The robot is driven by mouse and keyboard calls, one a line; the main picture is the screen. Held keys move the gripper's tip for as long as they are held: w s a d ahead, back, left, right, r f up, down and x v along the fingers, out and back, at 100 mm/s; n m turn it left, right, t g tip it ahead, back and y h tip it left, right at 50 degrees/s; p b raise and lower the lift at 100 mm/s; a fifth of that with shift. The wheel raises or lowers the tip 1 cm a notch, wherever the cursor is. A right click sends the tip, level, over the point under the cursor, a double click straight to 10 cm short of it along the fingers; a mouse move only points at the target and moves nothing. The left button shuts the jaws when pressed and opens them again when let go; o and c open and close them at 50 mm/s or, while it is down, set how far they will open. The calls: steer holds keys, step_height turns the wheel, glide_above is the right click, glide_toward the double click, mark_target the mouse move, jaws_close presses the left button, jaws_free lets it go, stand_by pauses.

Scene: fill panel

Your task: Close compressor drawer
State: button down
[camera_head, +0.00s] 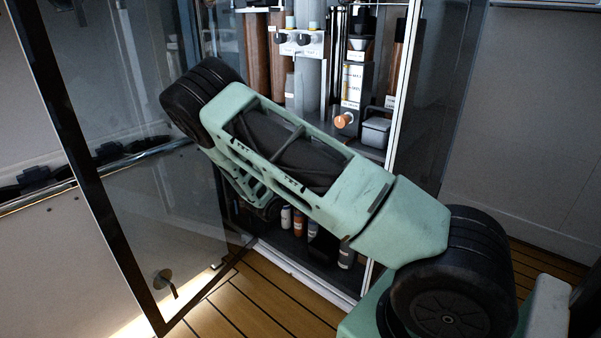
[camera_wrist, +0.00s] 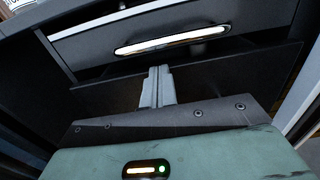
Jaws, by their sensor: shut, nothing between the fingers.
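In the wrist view a dark drawer front (camera_wrist: 90,48) with a long, pale, shiny handle (camera_wrist: 170,40) crosses the upper part of the picture. I take it for the compressor drawer; no label is readable. I cannot tell how far it stands out. My gripper (camera_wrist: 157,72) is shut and empty, its grey fingertips just below the handle in the picture, over a dark panel (camera_wrist: 225,78). Whether they touch anything is unclear. In the head view my arm covers the drawer and my gripper.
An open glass door (camera_head: 115,150) with a dark frame stands left of the cabinet. Cabinet shelves hold bottles, a box (camera_head: 376,132) and equipment with an orange knob (camera_head: 344,120). Several small bottles stand low down (camera_head: 298,222). Wooden floor (camera_head: 265,300) is clear in front.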

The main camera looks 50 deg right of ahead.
steer(key=shift+w+d+r+p, duration=0.15)
steer(key=shift+d+p, duration=0.15)
steer(key=shift+d, duration=1.35)
steer(key=shift+d, duration=0.1)
steer(key=s+a+p, duration=0.1)
steer(key=a+p, duration=0.4)
steer(key=a, duration=0.9)
steer(key=shift+a, duration=0.4)
steer(key=shift+s+f, duration=0.1)
steer(key=shift+f, duration=0.1)
